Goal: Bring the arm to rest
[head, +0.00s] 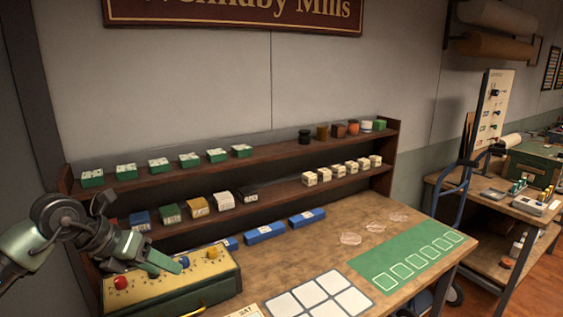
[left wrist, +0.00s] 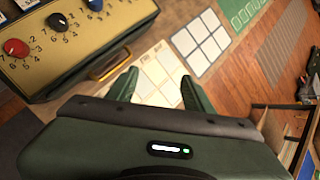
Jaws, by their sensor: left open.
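My left arm comes in from the left in the head view. Its gripper (head: 158,263) hangs over the yellow-topped dial box (head: 205,263) at the front left of the workbench. In the left wrist view my left gripper (left wrist: 155,90) has its two green fingers apart with nothing between them. Past the fingers lies a pale printed sheet (left wrist: 152,75). The dial box (left wrist: 75,40) shows at the upper left there, with a red knob, a dark knob and a brass handle. My right gripper shows in neither view.
A two-tier shelf (head: 270,165) behind the bench holds small boxes and jars. A white grid sheet (head: 318,297) and a green mat (head: 410,262) lie on the bench (head: 290,260). The bench's middle is mostly clear. A second bench (head: 500,195) and a blue hand truck (head: 455,185) stand right.

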